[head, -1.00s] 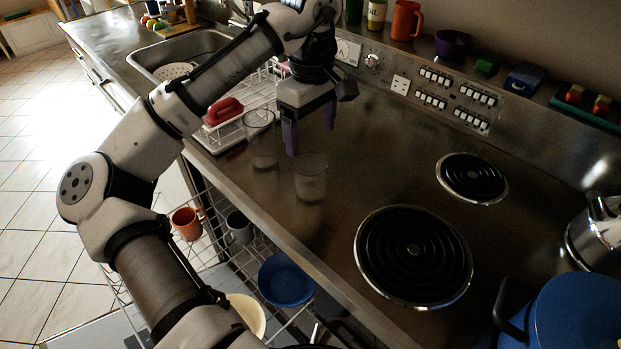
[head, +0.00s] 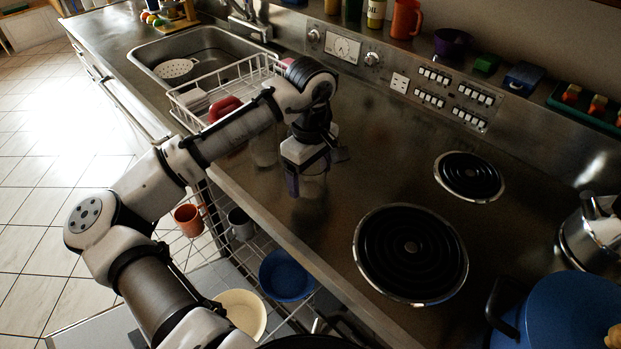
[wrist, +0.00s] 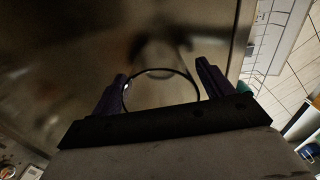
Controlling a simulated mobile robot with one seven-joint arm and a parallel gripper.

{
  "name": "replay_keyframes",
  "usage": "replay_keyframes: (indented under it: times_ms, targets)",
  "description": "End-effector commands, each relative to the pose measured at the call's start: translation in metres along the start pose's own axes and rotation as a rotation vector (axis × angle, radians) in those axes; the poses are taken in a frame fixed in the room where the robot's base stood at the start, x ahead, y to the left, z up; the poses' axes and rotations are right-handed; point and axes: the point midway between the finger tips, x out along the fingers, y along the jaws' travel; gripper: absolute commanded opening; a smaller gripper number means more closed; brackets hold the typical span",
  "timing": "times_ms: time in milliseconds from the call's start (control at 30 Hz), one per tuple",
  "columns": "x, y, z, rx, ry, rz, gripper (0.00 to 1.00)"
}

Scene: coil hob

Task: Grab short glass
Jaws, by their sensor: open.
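The short glass (head: 314,187) is clear and stands upright on the steel counter, mostly hidden behind my gripper in the head view. My gripper (head: 309,181) points down over it, with its purple fingers open. In the wrist view, the round rim of the short glass (wrist: 163,70) lies between the two spread fingers of my gripper (wrist: 162,76). I cannot tell whether either finger touches the glass. A taller clear glass (head: 264,153) stands just left of it, partly hidden by my arm.
A white dish rack (head: 200,100) with a red item stands left, beside the sink (head: 205,52). Two coil burners (head: 411,250) (head: 469,175) lie to the right, with a blue pot (head: 575,315) at the lower right. The counter between glass and burners is clear.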

Motion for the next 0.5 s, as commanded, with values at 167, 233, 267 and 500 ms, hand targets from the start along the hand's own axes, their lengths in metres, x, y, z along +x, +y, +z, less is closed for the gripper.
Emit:
replay_keyframes:
  times_ms: [167, 233, 267, 500]
  targets:
    - [-0.0002, 0.0, 0.0, 0.0, 0.0, 0.0, 0.69]
    - [-0.0003, 0.0, 0.0, 0.0, 0.0, 0.0, 0.6]
    - [-0.0003, 0.0, -0.0001, 0.0, 0.0, 0.0, 0.56]
    - [-0.0008, 0.0, -0.0002, 0.0, 0.001, 0.0, 0.27]
